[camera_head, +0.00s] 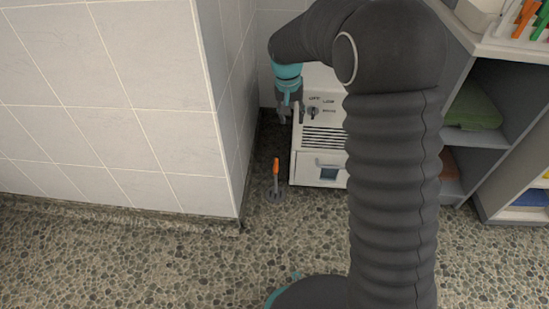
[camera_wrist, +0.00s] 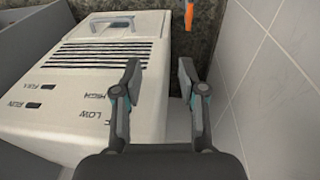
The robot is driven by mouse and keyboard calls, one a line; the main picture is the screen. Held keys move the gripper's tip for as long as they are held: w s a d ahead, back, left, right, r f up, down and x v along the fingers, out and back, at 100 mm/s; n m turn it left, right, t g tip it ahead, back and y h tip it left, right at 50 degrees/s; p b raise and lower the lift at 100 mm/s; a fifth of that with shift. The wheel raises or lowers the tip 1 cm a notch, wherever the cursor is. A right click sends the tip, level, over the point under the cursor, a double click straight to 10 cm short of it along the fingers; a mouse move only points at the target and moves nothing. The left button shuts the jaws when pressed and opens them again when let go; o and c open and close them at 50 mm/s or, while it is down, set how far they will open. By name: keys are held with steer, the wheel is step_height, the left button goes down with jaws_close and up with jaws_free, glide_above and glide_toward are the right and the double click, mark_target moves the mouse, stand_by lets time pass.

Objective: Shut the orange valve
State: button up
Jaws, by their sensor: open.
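The orange valve (camera_head: 276,168) is a short orange lever that stands up from a small round grey fitting on the floor, in the gap between the tiled wall and a white machine. In the wrist view only part of the orange lever (camera_wrist: 188,12) shows at the top edge, beyond my fingertips. My gripper (camera_head: 287,117) is above and behind the valve in the head view, beside the machine's top left edge. In the wrist view my gripper (camera_wrist: 159,65) has its two fingers apart with nothing between them. It is apart from the valve.
The white machine (camera_head: 309,167), with a knob, vents and a drawer, stands right of the valve. The tiled wall (camera_head: 225,100) closes in on the left. Grey shelves (camera_head: 480,165) with folded towels stand at the right. The pebbled floor (camera_head: 160,260) in front is clear.

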steer(key=g+h+p, duration=0.1)
glide_toward(275, 166)
steer(key=f, duration=0.2)
steer(key=d+f, duration=0.1)
steer(key=f, duration=0.2)
steer(key=f+b, duration=0.1)
steer(key=f, duration=0.2)
steer(key=shift+w+d+f, duration=0.1)
steer(key=shift+d+f, duration=0.05)
steer(key=shift+d, duration=0.25)
jaws_close()
